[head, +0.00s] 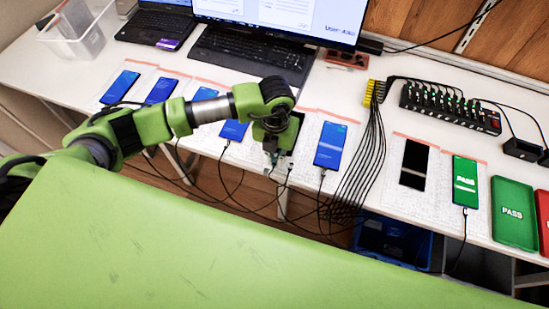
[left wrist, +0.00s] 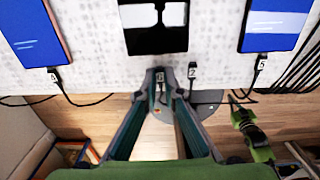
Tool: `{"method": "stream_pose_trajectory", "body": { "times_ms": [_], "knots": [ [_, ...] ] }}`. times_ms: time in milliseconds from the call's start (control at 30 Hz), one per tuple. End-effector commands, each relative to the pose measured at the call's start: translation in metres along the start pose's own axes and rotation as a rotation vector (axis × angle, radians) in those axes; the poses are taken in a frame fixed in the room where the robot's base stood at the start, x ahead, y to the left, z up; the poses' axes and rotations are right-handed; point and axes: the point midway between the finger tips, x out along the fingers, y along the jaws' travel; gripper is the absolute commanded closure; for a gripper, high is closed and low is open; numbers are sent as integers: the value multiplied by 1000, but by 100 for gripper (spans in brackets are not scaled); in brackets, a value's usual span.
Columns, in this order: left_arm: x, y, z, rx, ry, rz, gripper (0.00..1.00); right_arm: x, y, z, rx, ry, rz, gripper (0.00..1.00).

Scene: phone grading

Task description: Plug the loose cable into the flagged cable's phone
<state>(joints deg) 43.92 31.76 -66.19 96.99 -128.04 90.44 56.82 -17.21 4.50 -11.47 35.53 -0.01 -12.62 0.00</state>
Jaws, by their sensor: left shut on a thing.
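My left gripper (left wrist: 160,76) is shut on the plug end of a black cable (left wrist: 161,86), whose white tag seems to read 6. It is just short of the bottom edge of a dark-screened phone (left wrist: 155,35), with a small gap showing. A second cable, tagged 2 (left wrist: 192,72), stands close right of the fingers, near the phone's lower right corner; I cannot tell what it joins. Blue-screened phones flank it, left (left wrist: 34,30) with cable tag 4 and right (left wrist: 272,25) with cable tag 5. In the head view my left gripper (head: 272,150) mostly covers the dark phone.
More blue phones (head: 120,87) line the table's left. A black hub (head: 450,108), yellow cable holder (head: 374,92), dark phone (head: 414,163) and green PASS phone (head: 465,181) are right. Cables hang off the front edge. A green-black part (left wrist: 250,130), perhaps my right gripper, shows low right.

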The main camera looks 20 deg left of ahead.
Motion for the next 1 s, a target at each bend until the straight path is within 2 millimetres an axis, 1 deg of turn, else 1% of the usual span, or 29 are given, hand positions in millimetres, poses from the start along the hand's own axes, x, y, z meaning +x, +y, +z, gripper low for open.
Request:
{"method": "stream_pose_trajectory", "body": {
  "times_ms": [567, 1000],
  "knots": [
    [1, 0, 1, 0, 0, 0, 100, 1, 0, 0, 0, 0, 0, 100],
    [3, 0, 6, 0, 0, 0, 100, 6, 0, 0, 0, 0, 1, 100]
  ]
}}
